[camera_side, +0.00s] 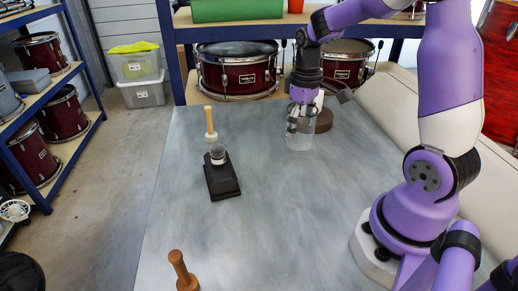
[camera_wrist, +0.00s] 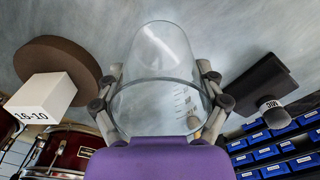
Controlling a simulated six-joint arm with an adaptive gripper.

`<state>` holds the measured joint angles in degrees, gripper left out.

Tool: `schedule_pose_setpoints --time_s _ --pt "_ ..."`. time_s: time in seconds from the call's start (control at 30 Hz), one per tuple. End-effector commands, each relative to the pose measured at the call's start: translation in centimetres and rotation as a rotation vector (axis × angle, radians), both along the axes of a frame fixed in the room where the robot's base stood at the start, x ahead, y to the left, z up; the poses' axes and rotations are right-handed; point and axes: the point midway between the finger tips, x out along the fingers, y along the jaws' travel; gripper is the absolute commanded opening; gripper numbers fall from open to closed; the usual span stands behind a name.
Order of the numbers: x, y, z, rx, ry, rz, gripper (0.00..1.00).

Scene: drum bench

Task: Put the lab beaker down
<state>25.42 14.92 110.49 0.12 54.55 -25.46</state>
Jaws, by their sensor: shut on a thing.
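The lab beaker (camera_side: 300,139) is clear glass and hangs below my gripper (camera_side: 300,118) over the grey table, toward its far side. In the wrist view the beaker (camera_wrist: 163,70) fills the middle, and graduation marks show on its wall. The fingers of my gripper (camera_wrist: 158,98) press on it from both sides near its rim. The beaker looks empty. From the side view I cannot tell for sure whether its base touches the table.
A brown round block (camera_side: 323,121) is close behind the beaker, with a white box labelled 16-10 (camera_wrist: 45,97) by it. The middle of the table (camera_side: 290,220) is clear.

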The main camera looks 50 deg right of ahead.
Motion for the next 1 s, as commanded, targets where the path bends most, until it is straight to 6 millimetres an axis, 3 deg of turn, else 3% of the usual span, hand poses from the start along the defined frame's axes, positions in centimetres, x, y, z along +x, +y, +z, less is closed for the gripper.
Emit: schedule_pose_setpoints --time_s 0.13,0.4,0.77,0.8,0.83,1.0 --pt "0.0 -0.9 -0.9 0.000 0.000 0.000 0.38" --pt "0.0 -0.8 -4.4 0.001 0.001 0.001 0.38" --pt "0.1 -0.8 -4.8 0.000 -0.001 0.001 0.38" --pt "0.1 -0.8 -4.8 0.000 -0.002 0.001 0.96" --pt "0.1 -0.8 -4.8 -0.001 -0.002 0.001 1.00" --pt "0.1 -0.8 -4.7 0.000 -0.002 0.001 1.00"
